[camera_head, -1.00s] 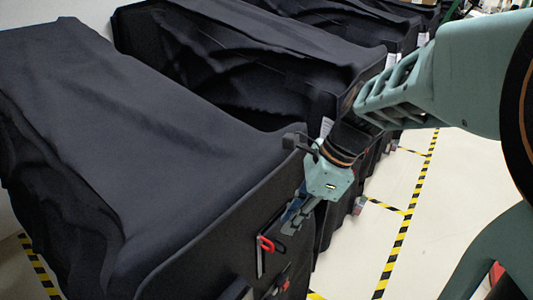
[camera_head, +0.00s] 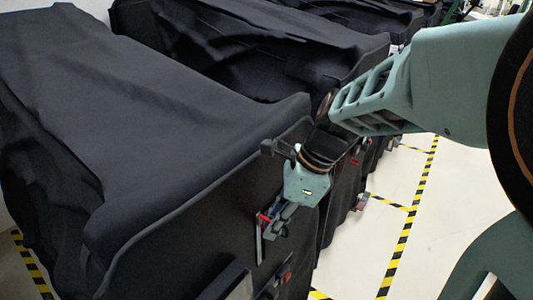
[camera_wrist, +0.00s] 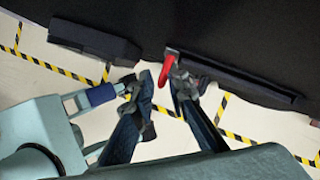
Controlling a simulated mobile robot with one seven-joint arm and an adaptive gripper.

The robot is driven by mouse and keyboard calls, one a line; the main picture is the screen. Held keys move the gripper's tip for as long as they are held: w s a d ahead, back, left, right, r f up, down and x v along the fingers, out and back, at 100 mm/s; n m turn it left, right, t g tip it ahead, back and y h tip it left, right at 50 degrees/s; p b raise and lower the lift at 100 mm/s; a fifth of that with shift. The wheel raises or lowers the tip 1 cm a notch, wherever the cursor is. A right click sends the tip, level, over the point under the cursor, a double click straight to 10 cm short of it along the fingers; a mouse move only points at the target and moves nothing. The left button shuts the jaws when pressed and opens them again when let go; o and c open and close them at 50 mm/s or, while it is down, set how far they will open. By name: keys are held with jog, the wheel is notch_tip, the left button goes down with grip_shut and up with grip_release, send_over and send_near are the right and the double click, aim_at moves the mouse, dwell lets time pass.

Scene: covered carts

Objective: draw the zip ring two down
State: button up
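The red zip ring (camera_wrist: 166,70) hangs at a dark slot-like strip (camera_wrist: 238,80) on the black cart cover. In the head view only a bit of the red ring (camera_head: 264,218) shows beside my fingers, at the top of a light upright strip (camera_head: 259,246). My gripper (camera_wrist: 163,84) is open, one finger on each side of the ring in the wrist view. The right finger's tip overlaps the ring's upper part; I cannot tell if it touches. In the head view my gripper (camera_head: 269,226) is close against the cover's end face.
The black cover (camera_head: 190,130) drapes over the near cart, with more covered carts (camera_head: 270,45) behind. Another red-marked fitting (camera_head: 285,275) sits lower on the near cart. A dark bar (camera_wrist: 95,40) is at the wrist view's left. Pale floor with yellow-black tape (camera_head: 398,255) lies clear at right.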

jog(key=shift+c, duration=0.4)
grip_shut()
notch_tip(320, 180, down, 14)
jog(key=b, duration=0.7)
jog(key=shift+f, duration=0.25)
jog(key=shift+o, duration=0.4)
grip_release()
jog(key=shift+r, duration=0.1)
